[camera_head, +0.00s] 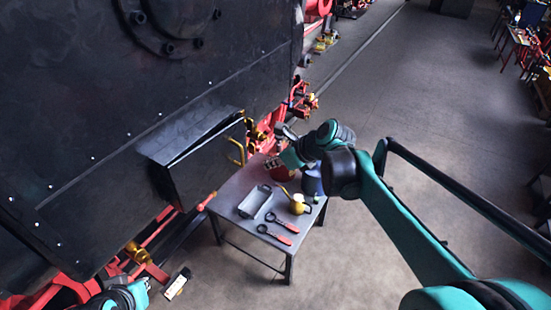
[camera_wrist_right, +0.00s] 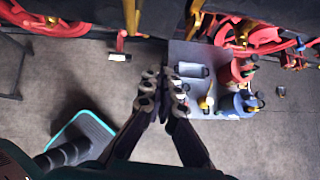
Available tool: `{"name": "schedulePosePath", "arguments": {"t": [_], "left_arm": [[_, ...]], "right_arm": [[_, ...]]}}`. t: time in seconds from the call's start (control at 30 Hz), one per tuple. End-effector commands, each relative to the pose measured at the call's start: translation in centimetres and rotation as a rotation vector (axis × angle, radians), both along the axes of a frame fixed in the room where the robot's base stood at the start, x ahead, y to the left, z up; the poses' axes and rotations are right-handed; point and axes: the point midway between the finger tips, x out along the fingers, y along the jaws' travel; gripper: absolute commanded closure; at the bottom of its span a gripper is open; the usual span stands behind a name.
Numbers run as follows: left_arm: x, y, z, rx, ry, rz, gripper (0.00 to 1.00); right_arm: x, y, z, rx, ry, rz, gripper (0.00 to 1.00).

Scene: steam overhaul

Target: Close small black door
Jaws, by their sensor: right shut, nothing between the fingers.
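The small black door (camera_head: 208,165) is on the side of the large black engine body, low and near its right end in the head view. It stands out from the body at an angle, and a yellow handle (camera_head: 236,151) is on its right part. A yellow bar, likely this handle, shows at the top of the right wrist view (camera_wrist_right: 194,26). My right gripper (camera_head: 283,143) is to the right of the door, apart from it, above the small table. Its fingers (camera_wrist_right: 165,82) are shut and empty. My left gripper (camera_head: 143,288) shows only partly at the bottom left edge; its jaws are unclear.
A small grey table (camera_head: 232,208) stands below and right of the door. It holds a metal tray (camera_head: 255,202), red-handled tools (camera_head: 281,223), a yellow oil can (camera_head: 298,205) and a blue container (camera_head: 312,181). Red undercarriage parts (camera_head: 150,262) lie below the body. Open floor is to the right.

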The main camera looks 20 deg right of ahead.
Motion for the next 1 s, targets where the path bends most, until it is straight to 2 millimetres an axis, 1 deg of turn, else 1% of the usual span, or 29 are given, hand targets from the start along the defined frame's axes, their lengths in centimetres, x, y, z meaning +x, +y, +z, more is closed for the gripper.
{"name": "schedulePosePath", "arguments": {"t": [0.03,0.2,0.4,0.5,0.9,1.0], "left_arm": [[0.0,0.0,-0.1,0.000,0.000,0.000,1.00],[0.0,0.0,-0.2,0.000,0.000,0.000,1.00],[0.0,0.0,0.3,0.000,0.000,0.000,1.00],[0.0,0.0,0.3,0.000,0.000,0.000,1.00],[0.0,0.0,0.3,0.000,0.000,0.000,1.00],[0.0,0.0,0.1,0.000,0.000,0.000,1.00]], "right_arm": [[0.8,0.5,-0.9,-0.001,0.000,0.005,1.00],[2.9,1.8,-3.4,-0.002,0.000,0.004,1.00],[5.3,3.3,-3.1,-0.002,0.000,0.004,1.00],[5.8,3.6,-3.1,-0.002,0.000,0.002,1.00],[6.1,3.8,-3.2,-0.002,0.000,0.001,1.00],[6.7,4.1,-3.3,-0.002,0.000,0.003,1.00]]}}
